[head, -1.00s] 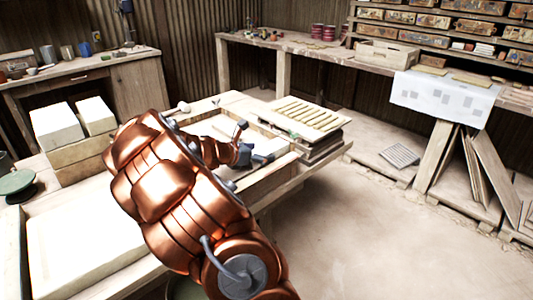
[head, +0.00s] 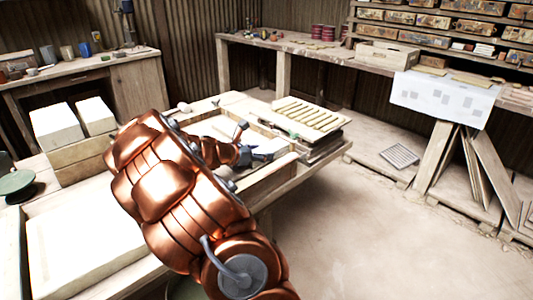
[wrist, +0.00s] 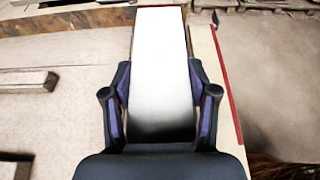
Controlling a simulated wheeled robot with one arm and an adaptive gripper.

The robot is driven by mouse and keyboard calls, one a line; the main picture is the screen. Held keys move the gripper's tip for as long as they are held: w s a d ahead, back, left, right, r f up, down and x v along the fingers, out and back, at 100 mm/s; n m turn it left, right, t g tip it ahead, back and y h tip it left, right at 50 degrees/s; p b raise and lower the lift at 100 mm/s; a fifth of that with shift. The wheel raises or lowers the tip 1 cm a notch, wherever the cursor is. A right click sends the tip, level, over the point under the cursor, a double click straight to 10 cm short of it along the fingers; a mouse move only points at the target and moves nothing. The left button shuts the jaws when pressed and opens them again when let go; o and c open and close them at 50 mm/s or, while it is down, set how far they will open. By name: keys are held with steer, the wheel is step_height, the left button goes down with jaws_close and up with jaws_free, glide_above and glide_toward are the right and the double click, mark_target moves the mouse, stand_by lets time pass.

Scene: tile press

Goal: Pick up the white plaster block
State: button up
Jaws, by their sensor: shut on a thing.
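A long white plaster block (wrist: 160,50) lies between the two fingers of my gripper (wrist: 160,85) in the wrist view. The fingers press against its two long sides, and its near end is by the palm. In the head view, my gripper (head: 255,148) is over the wooden frame on the middle bench. My copper arm hides most of that spot, so I cannot make out the held block there or tell whether it is clear of the surface.
Two other white blocks (head: 57,127) sit on a stack at the left. A slatted rack (head: 306,114) stands just beyond my gripper. A red strip (wrist: 227,85) runs along the board's right side in the wrist view. Open floor (head: 380,235) lies to the right.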

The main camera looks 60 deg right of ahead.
steer(key=shift+c, duration=0.9)
